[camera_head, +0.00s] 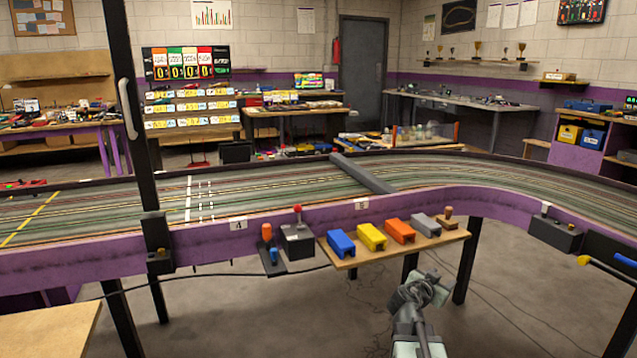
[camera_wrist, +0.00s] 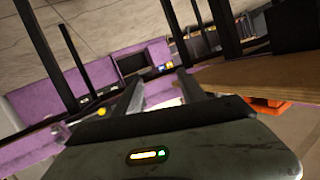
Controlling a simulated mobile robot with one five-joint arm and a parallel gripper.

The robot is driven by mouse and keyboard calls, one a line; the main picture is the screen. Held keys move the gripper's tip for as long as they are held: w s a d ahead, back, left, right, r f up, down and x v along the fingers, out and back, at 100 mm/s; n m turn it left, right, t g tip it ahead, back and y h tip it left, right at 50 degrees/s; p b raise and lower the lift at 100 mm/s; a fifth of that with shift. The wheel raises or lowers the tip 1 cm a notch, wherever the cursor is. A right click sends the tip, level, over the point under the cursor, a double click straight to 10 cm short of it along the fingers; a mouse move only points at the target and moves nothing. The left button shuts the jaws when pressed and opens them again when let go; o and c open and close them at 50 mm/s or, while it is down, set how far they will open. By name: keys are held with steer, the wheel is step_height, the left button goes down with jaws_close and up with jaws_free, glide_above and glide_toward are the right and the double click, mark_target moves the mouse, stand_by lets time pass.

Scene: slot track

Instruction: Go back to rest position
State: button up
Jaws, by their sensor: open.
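My gripper (camera_head: 428,287) is in the lower right middle of the head view, in front of and below a small wooden shelf (camera_head: 350,262). In the wrist view my gripper (camera_wrist: 160,85) has its two fingers apart with nothing between them. The wrist view is tilted. A wooden board (camera_wrist: 265,75) shows at its right, close to the right finger, and I cannot tell whether they touch.
The purple-sided slot track (camera_head: 110,255) runs across the head view. Blue (camera_head: 341,243), yellow (camera_head: 372,237), orange (camera_head: 400,231) and grey (camera_head: 425,225) blocks sit on the shelf. A dark post (camera_head: 137,130) stands left. Floor (camera_head: 270,310) below is mostly clear.

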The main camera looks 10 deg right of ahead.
steer(key=a+f+n+g+y, duration=0.1)
steer(key=a+f+y, duration=0.1)
steer(key=a+f, duration=0.35)
steer(key=s+a+f+n+g+y, duration=0.1)
steer(key=a+f+y, duration=0.1)
steer(key=a, duration=0.6)
steer(key=a+f+n+g+y, duration=0.1)
steer(key=a+f+n+y, duration=0.15)
steer(key=a, duration=0.45)
steer(key=s+a+f+n+g+y, duration=0.3)
steer(key=s+a+f+n, duration=0.1)
steer(key=s+a, duration=0.25)
steer(key=s+a+f+n+g+y, duration=0.25)
steer(key=s+a, duration=0.25)
steer(key=a, duration=0.3)
step_height(320, 180, up, 37)
steer(key=n+p, duration=0.1)
steer(key=p, duration=3.7)
steer(key=shift+d+r+n, duration=0.15)
steer(key=shift+r+n, duration=0.05)
steer(key=shift+n, duration=0.2)
steer(key=shift+f, duration=0.1)
steer(key=shift+c, duration=0.3)
